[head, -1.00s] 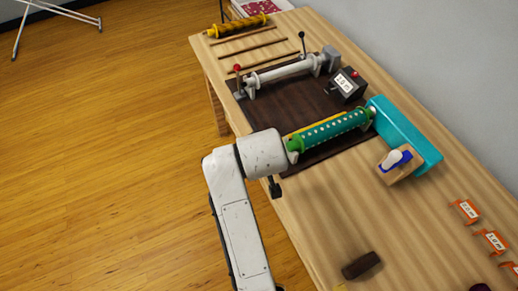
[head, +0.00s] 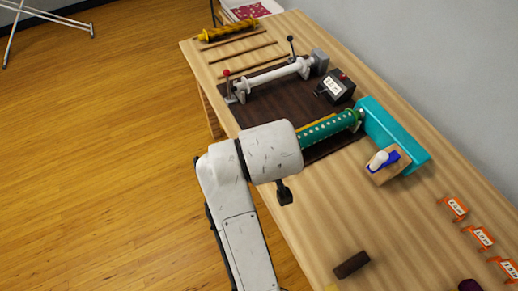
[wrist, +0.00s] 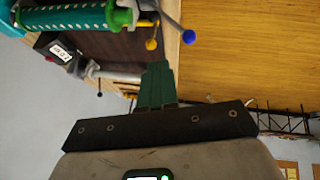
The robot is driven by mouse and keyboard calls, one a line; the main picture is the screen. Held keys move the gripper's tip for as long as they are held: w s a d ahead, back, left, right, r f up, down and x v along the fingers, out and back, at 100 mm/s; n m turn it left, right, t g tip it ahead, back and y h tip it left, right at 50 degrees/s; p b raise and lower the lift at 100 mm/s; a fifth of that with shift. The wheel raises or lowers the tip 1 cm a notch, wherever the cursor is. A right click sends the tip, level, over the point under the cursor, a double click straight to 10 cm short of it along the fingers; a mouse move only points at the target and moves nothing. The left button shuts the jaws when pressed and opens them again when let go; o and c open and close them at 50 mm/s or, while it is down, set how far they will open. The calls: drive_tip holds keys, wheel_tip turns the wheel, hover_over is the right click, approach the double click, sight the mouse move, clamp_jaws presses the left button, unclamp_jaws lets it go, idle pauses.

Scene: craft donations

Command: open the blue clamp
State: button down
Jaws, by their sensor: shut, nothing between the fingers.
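In the wrist view, a blue ball knob (wrist: 189,37) tops a grey lever, near the wooden table's edge and the end of the green roller. I take it as the blue clamp's handle; its base is cut off at the top. A second lever with a yellow knob (wrist: 151,44) stands beside it. My gripper (wrist: 157,64) has dark green fingers, shut and empty, apart from the blue knob, which appears above and right of the tips. In the head view my arm hides the roller's near end and the blue knob.
The green dotted roller (head: 330,128) runs to a teal housing (head: 395,135). Behind it are a white roller (head: 275,77) with red and black knobs and a numbered dark box (head: 334,86).

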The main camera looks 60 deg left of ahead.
drive_tip(key=shift+v, duration=1.15)
drive_tip(key=shift+s, duration=0.1)
